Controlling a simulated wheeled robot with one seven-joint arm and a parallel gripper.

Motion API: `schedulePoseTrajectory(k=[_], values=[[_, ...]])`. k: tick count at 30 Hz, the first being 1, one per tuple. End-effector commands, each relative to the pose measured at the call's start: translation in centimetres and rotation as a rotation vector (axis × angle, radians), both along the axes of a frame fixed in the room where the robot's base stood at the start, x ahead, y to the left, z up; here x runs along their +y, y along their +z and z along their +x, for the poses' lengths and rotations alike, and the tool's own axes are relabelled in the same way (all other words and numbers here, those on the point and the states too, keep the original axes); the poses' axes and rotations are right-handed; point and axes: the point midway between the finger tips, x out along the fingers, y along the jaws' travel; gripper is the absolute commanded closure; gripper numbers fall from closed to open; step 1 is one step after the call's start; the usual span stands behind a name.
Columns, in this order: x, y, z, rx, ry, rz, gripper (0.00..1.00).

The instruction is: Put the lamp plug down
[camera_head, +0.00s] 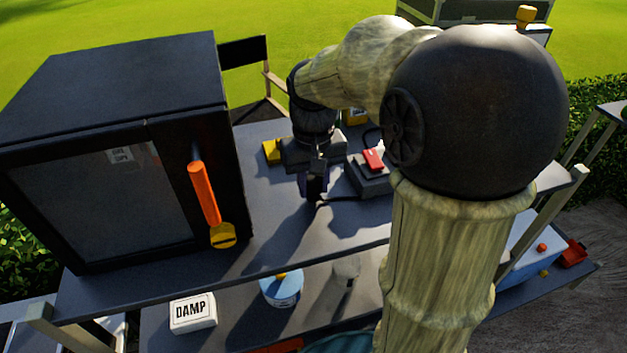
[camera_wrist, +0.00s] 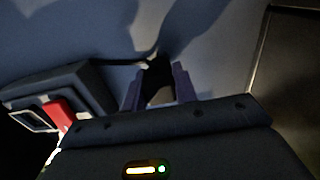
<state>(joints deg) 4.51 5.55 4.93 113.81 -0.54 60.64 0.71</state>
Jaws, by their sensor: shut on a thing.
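The lamp plug (camera_wrist: 157,84) is a small black piece. In the wrist view it sits between the two purple-grey fingers of my gripper (camera_wrist: 157,80), which is shut on it. In the head view my gripper (camera_head: 313,190) points down over the cart's upper shelf (camera_head: 275,215), right of the black cabinet. The plug is mostly hidden there, with a dark bit at the fingertips. A dark cable (camera_wrist: 130,62) runs from the plug toward a dark box with a red switch. I cannot tell whether the plug touches the shelf.
The black cabinet (camera_head: 90,120) with an orange handle (camera_head: 204,195) stands on the left. The red-switch box (camera_head: 370,180) is close on the right; a yellow item (camera_head: 271,151) lies behind. A white DAMP box (camera_head: 193,312) and a blue-white tub (camera_head: 281,290) are on the lower shelf.

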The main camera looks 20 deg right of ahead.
Motion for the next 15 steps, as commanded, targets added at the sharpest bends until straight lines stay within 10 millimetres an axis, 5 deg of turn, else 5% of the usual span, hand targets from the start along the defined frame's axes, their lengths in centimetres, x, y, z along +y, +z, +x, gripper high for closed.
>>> schedulePoseTrajectory(k=[8,9,12,15], values=[[0.17,-0.8,-0.03,0.001,0.004,0.0,0.99],[0.23,-0.83,-0.03,0.001,0.006,0.0,0.7],[0.27,-0.75,-0.03,0.001,0.007,0.0,0.5],[0.21,-0.74,-0.02,0.001,0.005,0.0,0.5]])
